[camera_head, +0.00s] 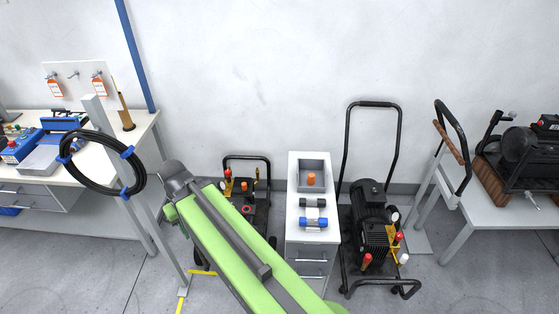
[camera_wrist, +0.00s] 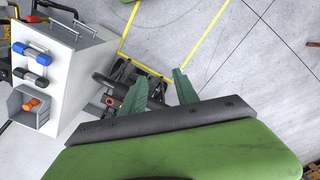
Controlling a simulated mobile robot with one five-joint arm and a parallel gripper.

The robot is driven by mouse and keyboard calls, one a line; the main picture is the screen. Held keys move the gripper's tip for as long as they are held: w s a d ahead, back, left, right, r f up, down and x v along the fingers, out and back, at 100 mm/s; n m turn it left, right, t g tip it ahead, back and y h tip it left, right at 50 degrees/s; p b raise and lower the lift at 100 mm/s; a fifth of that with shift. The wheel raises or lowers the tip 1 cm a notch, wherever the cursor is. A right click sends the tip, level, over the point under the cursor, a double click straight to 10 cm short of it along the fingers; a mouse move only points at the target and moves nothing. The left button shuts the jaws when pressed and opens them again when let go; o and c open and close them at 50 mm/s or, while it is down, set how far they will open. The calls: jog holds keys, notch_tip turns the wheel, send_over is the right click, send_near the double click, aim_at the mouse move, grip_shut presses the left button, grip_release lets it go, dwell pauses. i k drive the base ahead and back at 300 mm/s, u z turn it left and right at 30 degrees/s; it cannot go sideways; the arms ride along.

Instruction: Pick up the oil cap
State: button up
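A small orange cap-like piece (camera_head: 311,179) stands in a grey open bin (camera_head: 325,174) on top of a white drawer cabinet; I take it for the oil cap but cannot be sure. It also shows in the wrist view (camera_wrist: 33,103), at the left. My gripper (camera_wrist: 158,82) has its two green fingers well apart with nothing between them. It is to the right of the cabinet in the wrist view, apart from the orange piece. My gripper's fingers cannot be made out in the head view, where my green arm covers the middle.
A dark and a blue-capped cylinder (camera_head: 312,223) lie on the cabinet top. A pressure washer (camera_head: 371,230) with a tall handle stands right of the cabinet; another (camera_head: 247,190) stands left, partly behind my arm. Workbenches stand at both sides. A black hose coil (camera_head: 83,165) hangs at left.

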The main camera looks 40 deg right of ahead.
aim_at(310, 181)
jog(key=z, duration=0.05)
jog(key=i, duration=1.1)
jog(key=z, duration=0.2)
